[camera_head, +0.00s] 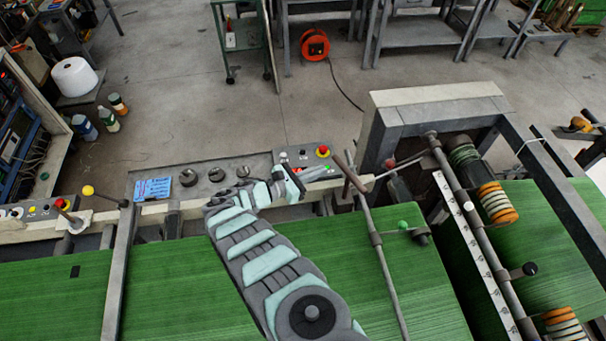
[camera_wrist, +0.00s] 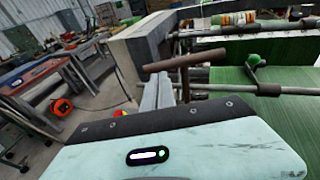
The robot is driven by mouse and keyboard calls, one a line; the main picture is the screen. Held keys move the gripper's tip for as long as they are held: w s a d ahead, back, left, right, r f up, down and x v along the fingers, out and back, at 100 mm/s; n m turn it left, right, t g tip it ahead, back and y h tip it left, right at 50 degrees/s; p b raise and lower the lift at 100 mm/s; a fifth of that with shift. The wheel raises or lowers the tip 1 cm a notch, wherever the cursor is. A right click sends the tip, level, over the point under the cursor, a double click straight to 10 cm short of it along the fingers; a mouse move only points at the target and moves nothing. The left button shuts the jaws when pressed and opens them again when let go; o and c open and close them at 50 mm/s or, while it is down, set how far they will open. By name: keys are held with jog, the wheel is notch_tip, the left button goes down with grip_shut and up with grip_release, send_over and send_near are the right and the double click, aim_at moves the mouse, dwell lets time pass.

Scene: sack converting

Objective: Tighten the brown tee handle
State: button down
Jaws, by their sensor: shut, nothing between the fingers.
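The brown tee handle (camera_head: 350,174) sits on top of a long rod at the right end of the control rail. Its crossbar and stem also show in the wrist view (camera_wrist: 184,62), just beyond my gripper. My gripper (camera_head: 322,173) points right toward the handle in the head view, beside a red-buttoned panel. In the wrist view its grey fingers (camera_wrist: 158,90) are together and empty, just left of the stem and below the crossbar. I cannot tell whether they touch the handle.
The control panel with red button (camera_head: 322,152) lies close behind my gripper. A grey frame post (camera_head: 378,140) stands just right of the handle. A green-knobbed lever (camera_head: 403,225) is at lower right. Green sheeting (camera_head: 400,270) runs below; open floor lies behind the rail.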

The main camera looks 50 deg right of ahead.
aim_at(338, 164)
jog(key=x, duration=0.4)
jog(key=shift+d+b, duration=0.3)
jog(key=shift+b, duration=0.05)
jog(key=shift+f, duration=0.1)
